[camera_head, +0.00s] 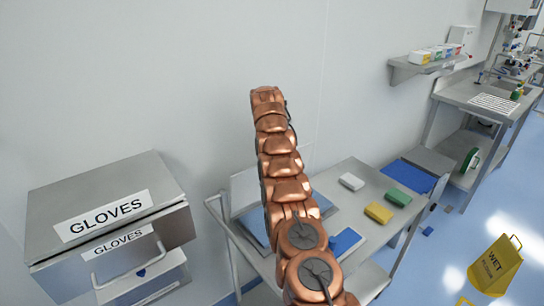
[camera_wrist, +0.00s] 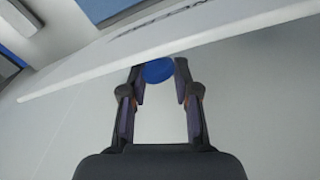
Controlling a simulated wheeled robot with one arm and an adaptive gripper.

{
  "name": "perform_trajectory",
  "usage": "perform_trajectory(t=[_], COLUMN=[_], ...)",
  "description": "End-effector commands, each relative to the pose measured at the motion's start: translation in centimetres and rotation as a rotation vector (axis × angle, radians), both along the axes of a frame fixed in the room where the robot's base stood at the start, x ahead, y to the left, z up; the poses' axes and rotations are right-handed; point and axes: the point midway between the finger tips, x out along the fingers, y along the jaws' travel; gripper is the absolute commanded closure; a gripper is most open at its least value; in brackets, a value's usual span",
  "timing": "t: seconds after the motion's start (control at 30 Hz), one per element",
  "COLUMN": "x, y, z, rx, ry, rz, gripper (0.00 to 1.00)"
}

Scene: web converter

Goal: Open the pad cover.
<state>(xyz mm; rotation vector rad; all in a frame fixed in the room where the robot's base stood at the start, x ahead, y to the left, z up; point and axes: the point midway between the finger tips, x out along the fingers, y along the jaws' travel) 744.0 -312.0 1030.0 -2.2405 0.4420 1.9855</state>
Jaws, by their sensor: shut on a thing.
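The pad cover is a pale flat panel; in the wrist view (camera_wrist: 100,62) its edge runs slanting across the upper part. In the head view the cover (camera_head: 243,184) stands raised at the back left of the steel cart, partly behind my arm. A round blue knob (camera_wrist: 157,72) sits at the cover's edge. My gripper (camera_wrist: 160,70) is shut on this knob, one finger on each side. In the head view my arm hides the gripper and knob. A blue pad surface (camera_head: 254,230) shows below the cover, partly hidden by my arm.
A steel box labelled GLOVES (camera_head: 100,205) stands at the left. White (camera_head: 351,181), yellow (camera_head: 378,212) and green (camera_head: 398,198) blocks lie on the cart (camera_head: 345,209). A yellow wet-floor sign (camera_head: 495,265) stands at the lower right. The wall is close behind the cart.

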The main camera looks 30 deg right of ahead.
Motion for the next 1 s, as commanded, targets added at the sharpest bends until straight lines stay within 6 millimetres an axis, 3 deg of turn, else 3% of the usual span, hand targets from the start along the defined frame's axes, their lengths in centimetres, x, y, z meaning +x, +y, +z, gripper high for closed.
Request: perform_trajectory(t=[0.03, 1.0], x=[0.3, 1.1], y=[1.0, 2.5], z=[-0.5, -0.5], rx=[0.010, 0.012], ry=[0.006, 0.009], rz=[0.014, 0.031], gripper=[1.00, 1.00])
